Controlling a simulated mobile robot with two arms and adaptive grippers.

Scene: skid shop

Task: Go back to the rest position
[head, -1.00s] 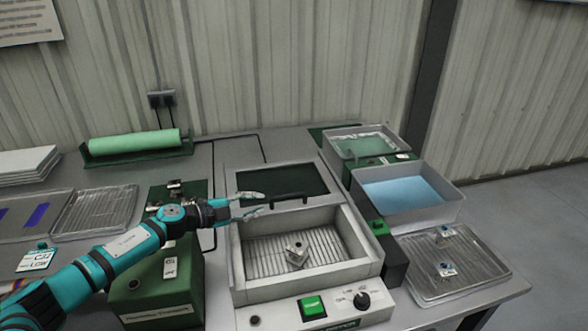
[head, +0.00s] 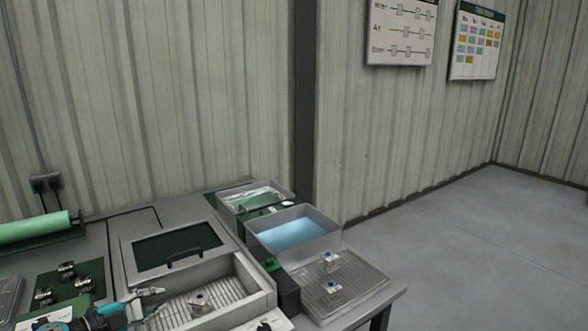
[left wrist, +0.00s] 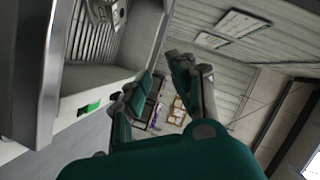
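My left gripper (head: 152,302) is at the lower left of the head view, by the left wall of the open steel basin (head: 262,283). In the left wrist view its two fingers (left wrist: 155,88) stand apart with nothing between them, so it is open and empty. The basin also shows at the left of the left wrist view (left wrist: 95,78), tilted in the picture. A small metal part (head: 199,301) lies on the rack inside the basin, clear of the fingers. My right gripper is in neither view.
The basin's hinged dark-panelled lid (head: 178,246) is open. Right of it stand a blue-liquid tray (head: 335,238) and a ribbed tray (head: 362,290) with two small parts. Grey floor (head: 460,245) at right is clear.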

